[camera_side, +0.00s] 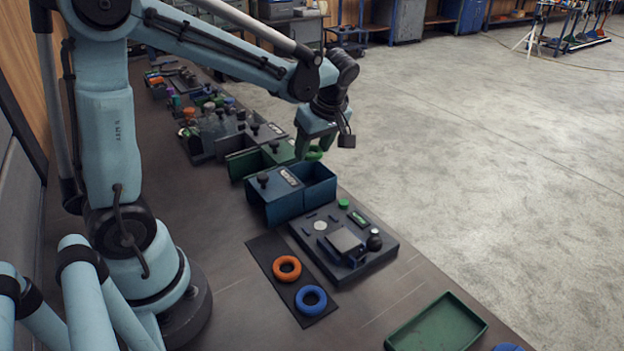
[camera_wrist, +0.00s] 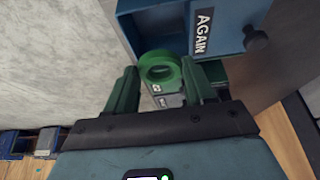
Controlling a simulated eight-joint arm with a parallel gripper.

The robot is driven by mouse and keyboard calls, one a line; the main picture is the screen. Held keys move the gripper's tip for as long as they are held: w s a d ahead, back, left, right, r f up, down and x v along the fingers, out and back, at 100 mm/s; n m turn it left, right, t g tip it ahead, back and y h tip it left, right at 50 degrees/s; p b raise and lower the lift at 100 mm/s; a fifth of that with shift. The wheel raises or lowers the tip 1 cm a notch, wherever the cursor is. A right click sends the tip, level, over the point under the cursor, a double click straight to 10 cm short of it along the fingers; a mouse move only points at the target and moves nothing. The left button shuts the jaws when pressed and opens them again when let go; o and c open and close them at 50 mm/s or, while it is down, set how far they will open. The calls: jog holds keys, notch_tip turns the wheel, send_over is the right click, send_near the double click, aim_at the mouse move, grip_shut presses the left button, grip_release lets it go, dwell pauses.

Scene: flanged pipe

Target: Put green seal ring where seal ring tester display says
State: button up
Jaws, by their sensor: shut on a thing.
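The green seal ring (camera_side: 314,153) is held in my gripper (camera_side: 310,148), raised near the blue and green bins. In the wrist view the ring (camera_wrist: 160,68) sits between the two fingertips (camera_wrist: 160,76). The blue bin (camera_side: 290,192) is open and its label reads AGAIN in the wrist view (camera_wrist: 203,30). The green bin (camera_side: 262,160) stands beyond it, with a dark grey bin (camera_side: 263,133) further back. The seal ring tester (camera_side: 318,247) lies in front of the blue bin. Its small display (camera_side: 358,219) glows green, but I cannot read it.
An orange ring (camera_side: 287,268) and a blue ring (camera_side: 311,299) lie on a dark mat (camera_side: 267,252) beside the tester. A green tray (camera_side: 437,328) sits at the front right. Several bottles and small parts crowd the bench further back. Open floor lies right of the bench.

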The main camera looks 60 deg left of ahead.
aim_at(316, 153)
jog(key=shift+f, duration=1.65)
jog(key=shift+f, duration=1.7)
jog(key=o, duration=1.2)
jog(key=shift+c, duration=1.4)
